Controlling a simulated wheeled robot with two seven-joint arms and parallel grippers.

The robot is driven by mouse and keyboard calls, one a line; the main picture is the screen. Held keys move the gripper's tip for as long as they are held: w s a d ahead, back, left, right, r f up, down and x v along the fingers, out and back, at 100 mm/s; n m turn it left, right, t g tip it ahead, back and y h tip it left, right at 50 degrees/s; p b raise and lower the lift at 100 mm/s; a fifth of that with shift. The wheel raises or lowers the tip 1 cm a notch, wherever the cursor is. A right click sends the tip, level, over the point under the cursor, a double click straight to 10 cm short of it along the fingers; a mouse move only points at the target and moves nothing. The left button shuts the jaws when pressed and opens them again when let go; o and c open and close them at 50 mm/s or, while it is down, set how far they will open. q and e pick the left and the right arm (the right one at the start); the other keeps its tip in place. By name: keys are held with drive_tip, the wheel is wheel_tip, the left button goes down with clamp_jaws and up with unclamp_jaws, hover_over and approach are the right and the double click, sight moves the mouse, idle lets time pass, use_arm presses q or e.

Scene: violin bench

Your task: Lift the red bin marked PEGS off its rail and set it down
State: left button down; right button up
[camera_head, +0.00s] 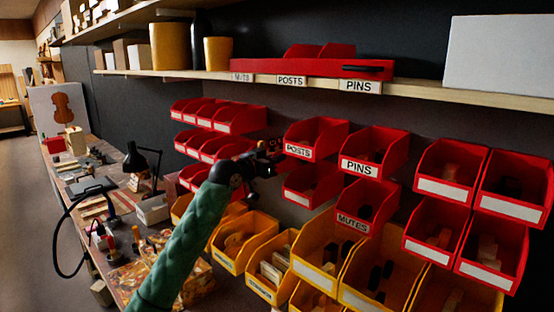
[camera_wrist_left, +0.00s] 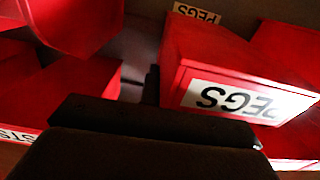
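The red bin marked PEGS (camera_wrist_left: 222,72) fills the right part of the left wrist view, its label upside down there. In the head view I cannot pick it out for sure; my left arm and gripper cover part of the bin wall. My left gripper (camera_head: 268,158) is at the bins, left of the POSTS bin. In the left wrist view a thin dark finger (camera_wrist_left: 152,86) stands close beside the PEGS bin's side wall; I cannot tell whether it touches. The finger opening is not clear. My right gripper is not in view.
A red POSTS bin (camera_head: 314,138) and a PINS bin (camera_head: 372,151) hang to the right, with a MUTES bin (camera_head: 364,206) below. Yellow bins (camera_head: 245,241) stand lower down. A wooden shelf (camera_head: 420,89) runs above. The cluttered bench (camera_head: 105,203) lies left.

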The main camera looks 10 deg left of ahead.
use_arm(q)
drive_tip(key=shift+v, duration=1.55)
idle(1.4)
drive_tip(key=v, duration=1.7)
idle(2.0)
